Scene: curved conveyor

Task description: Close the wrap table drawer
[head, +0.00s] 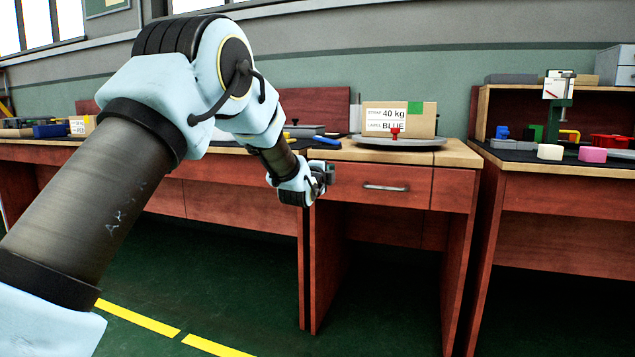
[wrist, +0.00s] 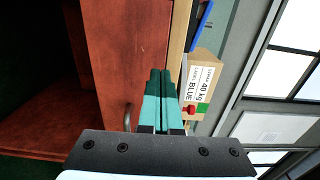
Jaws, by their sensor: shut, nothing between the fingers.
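The wrap table drawer (head: 350,185) has a red wood front and a grey bar handle (head: 385,187), under the light wood table top. Its front looks about flush with the panel at its right; a small gap cannot be ruled out. My gripper (head: 329,173) is at the left end of the drawer front, hiding part of it. In the wrist view, my gripper (wrist: 160,73) has its teal fingers together and empty, pointing along the red wood front. The handle (wrist: 127,117) shows beside the fingers, partly hidden. Whether the fingertips touch the front cannot be told.
A cardboard box (head: 418,112) labelled 40 kg BLUE stands on a round grey plate (head: 375,143) on the table top. A red knob (head: 395,133) is in front of it. Another workbench (head: 565,190) stands at the right. Open space lies under the drawer.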

